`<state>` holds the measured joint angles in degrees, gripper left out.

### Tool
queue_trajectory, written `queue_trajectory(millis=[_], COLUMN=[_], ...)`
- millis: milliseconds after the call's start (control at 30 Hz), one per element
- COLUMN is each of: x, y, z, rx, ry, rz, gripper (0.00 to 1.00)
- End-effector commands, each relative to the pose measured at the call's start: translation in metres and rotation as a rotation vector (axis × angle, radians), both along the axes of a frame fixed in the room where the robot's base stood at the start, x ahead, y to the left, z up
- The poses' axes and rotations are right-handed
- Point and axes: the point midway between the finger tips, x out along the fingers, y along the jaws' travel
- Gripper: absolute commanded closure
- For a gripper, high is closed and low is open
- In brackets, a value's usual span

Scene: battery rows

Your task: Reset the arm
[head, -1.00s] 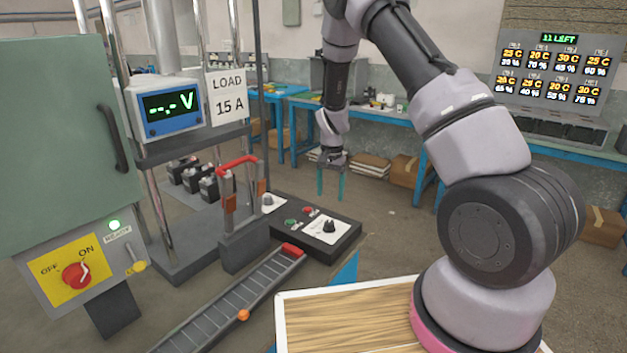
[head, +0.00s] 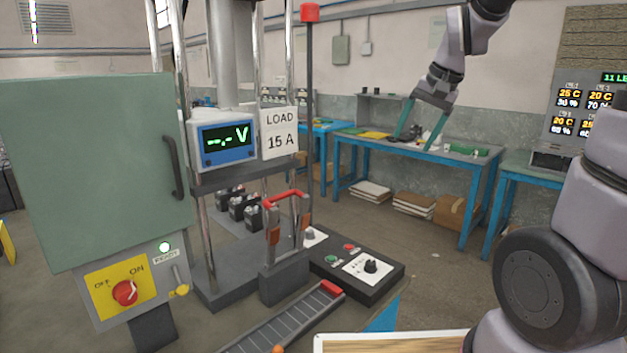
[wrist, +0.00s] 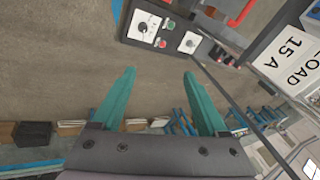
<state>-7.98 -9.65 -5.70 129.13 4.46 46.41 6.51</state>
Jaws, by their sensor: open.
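My gripper (head: 420,122) is raised at the upper right of the head view, in front of the blue workbenches. Its two green fingers are spread apart, with nothing between them. In the wrist view my gripper (wrist: 157,95) also shows open and empty above the floor. The black control box (head: 352,272) with its dial and red and green buttons lies below and to the left of the gripper, apart from it.
A test stand with a voltage display (head: 226,138) and a LOAD 15 A sign (head: 279,132) stands at left. A green cabinet (head: 105,170) is beside it. A roller track (head: 285,322) runs at front. Blue workbenches (head: 400,165) line the back wall; open floor lies between.

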Motion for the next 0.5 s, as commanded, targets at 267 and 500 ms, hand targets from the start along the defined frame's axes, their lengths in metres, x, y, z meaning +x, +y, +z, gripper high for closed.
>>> queue_trajectory(millis=[267,500], x=[-0.077,-0.133], y=[-0.012,-0.018], z=[0.047,0.061], rx=[-0.023,-0.066], ry=[-0.137,-0.232], rz=[0.036,0.059], gripper=[0.23,0.23])
